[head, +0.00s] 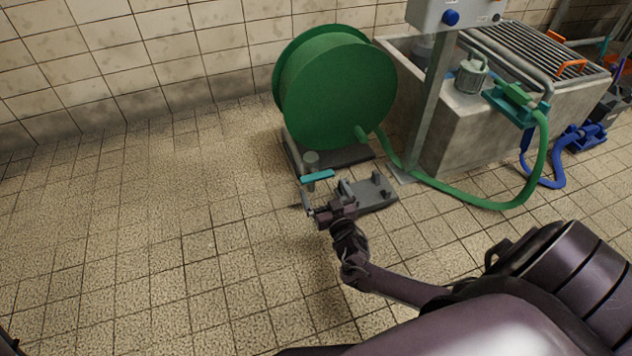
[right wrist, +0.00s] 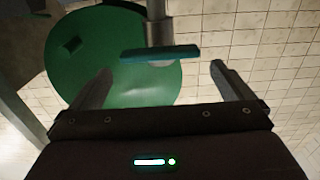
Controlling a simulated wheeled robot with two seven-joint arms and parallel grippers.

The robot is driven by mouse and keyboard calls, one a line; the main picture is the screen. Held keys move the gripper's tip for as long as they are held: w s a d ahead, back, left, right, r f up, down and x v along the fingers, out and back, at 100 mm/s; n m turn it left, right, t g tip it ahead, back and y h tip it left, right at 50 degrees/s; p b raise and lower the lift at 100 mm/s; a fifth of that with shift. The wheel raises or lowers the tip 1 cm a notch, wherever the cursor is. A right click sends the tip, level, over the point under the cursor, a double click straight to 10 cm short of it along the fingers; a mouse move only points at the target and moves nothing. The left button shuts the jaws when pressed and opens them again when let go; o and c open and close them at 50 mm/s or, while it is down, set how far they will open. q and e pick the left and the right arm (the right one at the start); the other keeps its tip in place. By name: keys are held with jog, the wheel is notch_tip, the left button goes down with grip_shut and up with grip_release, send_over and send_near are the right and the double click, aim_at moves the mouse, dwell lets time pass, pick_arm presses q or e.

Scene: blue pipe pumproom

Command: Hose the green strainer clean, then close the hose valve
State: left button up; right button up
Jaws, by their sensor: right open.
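The hose valve has a teal lever (head: 318,177) on a grey upright pipe (head: 311,160) beside the green hose reel (head: 335,90). My right gripper (head: 323,197) is open just in front of the lever, with nothing in its jaws. In the right wrist view the lever (right wrist: 160,54) lies crosswise ahead of the spread fingertips (right wrist: 161,70), apart from them. The green hose (head: 470,200) runs along the floor up to a green nozzle (head: 514,93) in a teal holder (head: 519,110) on the basin's edge. I cannot pick out a green strainer. My left gripper is not in view.
A concrete basin (head: 440,140) with a metal grating (head: 540,50) stands at the back right. A grey canister (head: 471,76) is at its rim. A grey post (head: 431,100) carries a control box. A blue hose (head: 556,178) lies at far right. The left floor is clear.

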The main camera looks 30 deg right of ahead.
aim_at(318, 180)
jog(key=b+x, duration=0.2)
jog(key=x, duration=0.3)
jog(key=shift+w+d+f+b, duration=0.1)
jog(key=shift+w+f+b, duration=0.1)
jog(key=shift+b, duration=0.2)
jog(key=shift+w+d+r, duration=0.15)
jog(key=shift+w+r, duration=0.05)
jog(key=shift+w, duration=0.25)
jog(key=c, duration=0.6)
